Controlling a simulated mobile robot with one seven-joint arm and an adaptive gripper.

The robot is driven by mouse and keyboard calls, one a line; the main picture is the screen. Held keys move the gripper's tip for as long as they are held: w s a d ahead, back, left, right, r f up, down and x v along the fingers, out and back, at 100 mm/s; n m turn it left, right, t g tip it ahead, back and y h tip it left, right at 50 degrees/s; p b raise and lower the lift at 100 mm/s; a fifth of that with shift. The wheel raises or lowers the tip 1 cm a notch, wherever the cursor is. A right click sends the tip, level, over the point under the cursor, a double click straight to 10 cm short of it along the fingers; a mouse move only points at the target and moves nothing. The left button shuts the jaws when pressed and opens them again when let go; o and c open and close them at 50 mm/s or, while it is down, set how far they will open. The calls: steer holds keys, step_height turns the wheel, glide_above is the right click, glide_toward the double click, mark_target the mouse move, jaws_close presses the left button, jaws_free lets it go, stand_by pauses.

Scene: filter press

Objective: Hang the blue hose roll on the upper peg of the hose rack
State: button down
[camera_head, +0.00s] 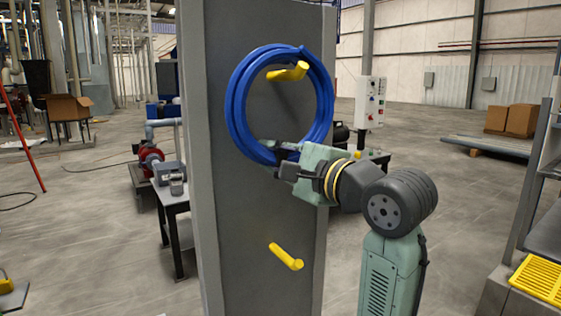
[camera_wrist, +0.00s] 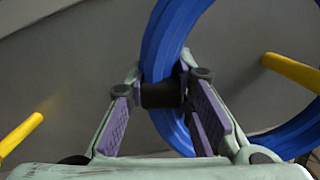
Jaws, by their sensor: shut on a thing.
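The blue hose roll (camera_head: 236,110) is upright in front of the grey rack panel in the head view. Its lower part also shows in the wrist view (camera_wrist: 172,40). My gripper (camera_head: 281,152) is shut on the bottom of the roll, at a black band (camera_wrist: 160,94) between the fingers. The yellow upper peg (camera_head: 288,72) shows inside the roll's opening, a little below its top inner edge. I cannot tell how far the peg reaches through the ring. The peg also shows at the right of the wrist view (camera_wrist: 292,72).
The yellow lower peg (camera_head: 286,257) sticks out bare from the hose rack (camera_head: 240,215), well below the roll. A control box (camera_head: 370,101) and a table (camera_head: 177,195) stand behind the rack. A shelf with a yellow grate (camera_head: 541,278) is at the right.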

steer(key=shift+w+a, duration=0.45)
steer(key=shift+w, duration=0.15)
steer(key=shift+w+a+f, duration=0.3)
steer(key=shift+w+f, duration=0.1)
steer(key=shift+w, duration=0.05)
steer(key=shift+f, duration=0.1)
steer(key=c, duration=1.4)
jaws_free()
steer(key=shift+o, duration=0.4)
steer(key=shift+f, duration=0.1)
